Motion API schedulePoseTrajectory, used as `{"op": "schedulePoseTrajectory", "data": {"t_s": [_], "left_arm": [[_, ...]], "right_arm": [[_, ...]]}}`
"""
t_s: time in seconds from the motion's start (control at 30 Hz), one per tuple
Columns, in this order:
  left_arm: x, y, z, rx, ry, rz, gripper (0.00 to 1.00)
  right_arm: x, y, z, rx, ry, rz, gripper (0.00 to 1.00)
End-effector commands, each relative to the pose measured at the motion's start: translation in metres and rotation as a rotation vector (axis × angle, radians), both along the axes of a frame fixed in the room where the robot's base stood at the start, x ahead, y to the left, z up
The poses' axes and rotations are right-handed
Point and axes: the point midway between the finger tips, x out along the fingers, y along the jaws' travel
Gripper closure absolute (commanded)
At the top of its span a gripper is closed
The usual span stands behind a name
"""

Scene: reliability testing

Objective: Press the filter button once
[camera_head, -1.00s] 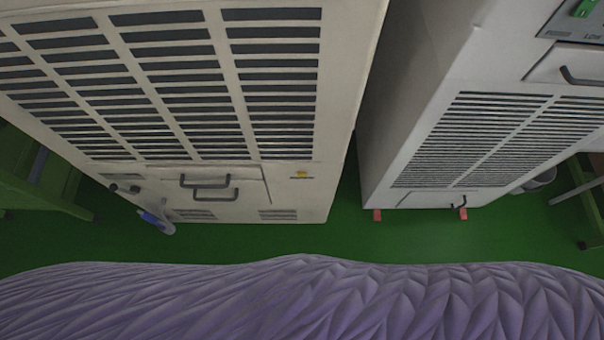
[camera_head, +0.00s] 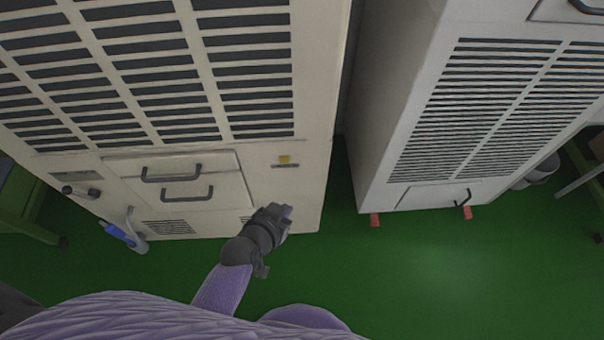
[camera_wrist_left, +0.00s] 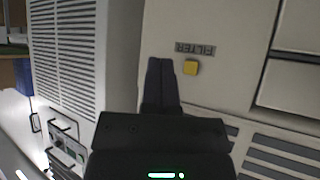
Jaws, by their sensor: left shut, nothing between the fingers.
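The filter button is a small yellow square (camera_head: 285,159) on the lower front of the beige cabinet (camera_head: 312,190) in the head view. In the left wrist view the yellow button (camera_wrist_left: 190,68) sits beside a dark label reading FILTER (camera_wrist_left: 195,48). My left gripper (camera_head: 285,211) is shut and empty, below the button in the head view. In the left wrist view its closed fingertips (camera_wrist_left: 160,64) are just left of the button; whether they touch the panel cannot be told. My right gripper is not in view.
Two black handles (camera_head: 187,192) are on the cabinet, left of the button. A blue-and-white nozzle-like item (camera_head: 122,234) hangs at the cabinet's lower left. A second grey-white cabinet (camera_head: 400,100) stands to the right across a narrow gap. Green floor (camera_head: 430,260) is clear in front.

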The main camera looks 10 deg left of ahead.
Motion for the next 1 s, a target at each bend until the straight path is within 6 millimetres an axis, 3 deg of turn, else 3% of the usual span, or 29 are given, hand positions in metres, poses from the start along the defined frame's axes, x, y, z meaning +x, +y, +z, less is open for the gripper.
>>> {"op": "schedulePoseTrajectory", "data": {"t_s": [0.47,1.0], "left_arm": [[0.011,0.002,0.003,-0.001,-0.020,0.000,1.00],[0.080,0.022,0.002,-0.001,-0.017,-0.001,1.00]], "right_arm": [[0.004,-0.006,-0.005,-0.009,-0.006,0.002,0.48],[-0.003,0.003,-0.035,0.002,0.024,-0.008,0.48]]}}
